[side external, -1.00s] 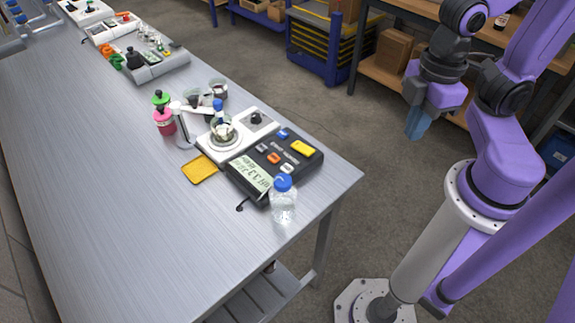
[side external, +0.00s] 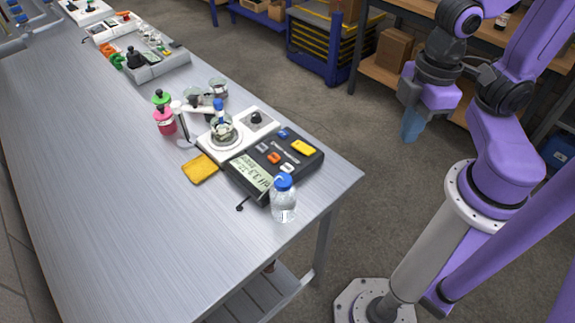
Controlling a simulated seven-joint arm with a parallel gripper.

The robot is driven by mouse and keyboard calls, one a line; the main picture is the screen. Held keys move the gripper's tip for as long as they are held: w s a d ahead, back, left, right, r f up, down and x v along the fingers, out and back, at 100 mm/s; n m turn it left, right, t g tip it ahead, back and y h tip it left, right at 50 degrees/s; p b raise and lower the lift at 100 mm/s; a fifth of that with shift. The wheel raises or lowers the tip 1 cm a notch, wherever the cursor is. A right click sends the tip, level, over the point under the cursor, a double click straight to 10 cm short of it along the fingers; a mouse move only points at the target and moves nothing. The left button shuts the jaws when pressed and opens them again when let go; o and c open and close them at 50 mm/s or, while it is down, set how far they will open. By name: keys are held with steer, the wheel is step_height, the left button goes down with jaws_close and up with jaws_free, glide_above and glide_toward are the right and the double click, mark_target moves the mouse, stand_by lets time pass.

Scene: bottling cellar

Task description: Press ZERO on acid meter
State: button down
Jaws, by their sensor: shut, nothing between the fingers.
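The acid meter (side external: 246,190) is a black box near the right end of the steel bench. Its lit display reads pH, with digits too small to read surely. Its sloped top carries several buttons: a yellow one (side external: 303,148), a blue one (side external: 284,133), an orange one (side external: 274,158), and grey or white ones (side external: 287,167). I cannot read which is ZERO. My gripper (side external: 410,137) is shut and empty, pointing down over the floor to the right of the bench, well clear of the meter.
A clear bottle with a blue cap (side external: 284,205) stands at the meter's front corner. A white stirrer base (side external: 262,122) with a flask adjoins the meter. The bench's left front (side external: 120,220) is clear.

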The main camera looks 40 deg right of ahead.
steer(key=w+a+f+m+t+y, duration=0.2)
steer(key=w+a+f+m+y, duration=0.2)
steer(key=w+a+m, duration=0.4)
steer(key=m+t, duration=0.5)
steer(key=m, duration=0.1)
glide_above(291, 167)
steer(key=shift+f, duration=1.25)
steer(key=shift+s+y, duration=0.1)
steer(key=shift+y, duration=0.2)
steer(key=shift+f, duration=4.4)
steer(key=shift+f, duration=0.1)
steer(key=shift+f, duration=0.35)
